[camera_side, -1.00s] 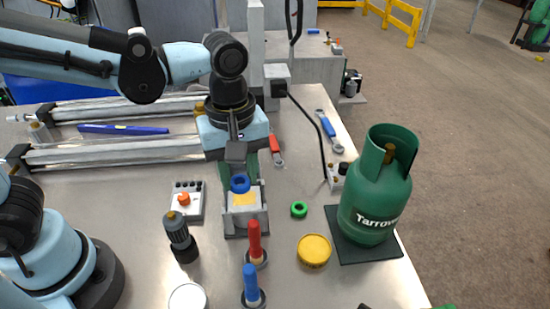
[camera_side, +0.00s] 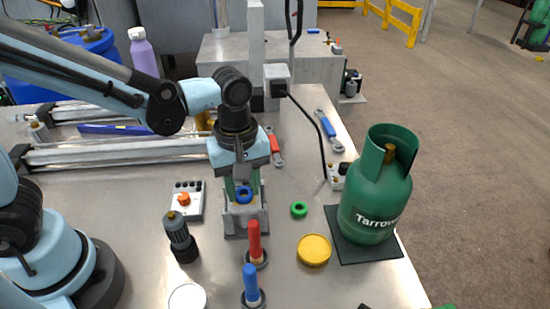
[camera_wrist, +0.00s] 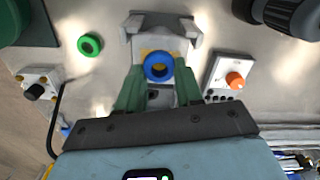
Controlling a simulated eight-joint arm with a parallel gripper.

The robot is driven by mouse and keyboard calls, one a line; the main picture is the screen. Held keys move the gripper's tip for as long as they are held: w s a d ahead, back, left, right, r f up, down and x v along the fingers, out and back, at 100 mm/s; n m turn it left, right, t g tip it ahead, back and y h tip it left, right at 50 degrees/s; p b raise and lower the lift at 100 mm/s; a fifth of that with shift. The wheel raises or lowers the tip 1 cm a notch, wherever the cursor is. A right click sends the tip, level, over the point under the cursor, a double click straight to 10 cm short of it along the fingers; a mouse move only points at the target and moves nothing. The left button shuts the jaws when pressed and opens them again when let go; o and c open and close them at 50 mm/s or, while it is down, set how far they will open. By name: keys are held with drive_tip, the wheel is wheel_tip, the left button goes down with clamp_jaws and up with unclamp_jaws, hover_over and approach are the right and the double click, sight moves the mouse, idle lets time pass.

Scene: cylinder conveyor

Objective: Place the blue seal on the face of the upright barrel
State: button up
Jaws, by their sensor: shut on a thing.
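The green gas cylinder (camera_side: 374,192), lettered "Tarrow…", stands upright on a dark square mat (camera_side: 372,253) at the right. It is the only upright barrel in view. The blue seal (camera_side: 244,194) is a small ring, clear in the wrist view (camera_wrist: 158,66). My gripper (camera_side: 243,193) points down, its green fingers shut on the seal's two sides, as the wrist view also shows (camera_wrist: 158,80). The seal is over a grey holder (camera_side: 246,218) with a yellow-orange pad; I cannot tell whether it touches the holder. The cylinder is well to the right of my gripper.
A green ring (camera_side: 299,209) and a yellow lid (camera_side: 314,250) lie between holder and cylinder. Red (camera_side: 254,238) and blue (camera_side: 251,285) handled tools stand in front. A button box (camera_side: 188,202) and dark bottle (camera_side: 180,236) are left. A black cable (camera_side: 312,122) runs behind.

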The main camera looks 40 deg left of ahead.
sight(243, 191)
drive_tip(key=shift+f, duration=0.15)
drive_tip(key=o, duration=1)
wheel_tip(243, 191, up, 12)
drive_tip(key=a+f+m+t, duration=0.2)
drive_tip(key=a+m+t, duration=0.1)
drive_tip(key=a+m, duration=0.3)
drive_tip(key=s+a+f+m+t, duration=0.1)
drive_tip(key=a+f+m+t, duration=0.1)
drive_tip(key=a+m+t, duration=0.2)
drive_tip(key=shift+s+a+f+m, duration=0.35)
drive_tip(key=shift+a+m, duration=0.5)
drive_tip(key=shift+m, duration=0.15)
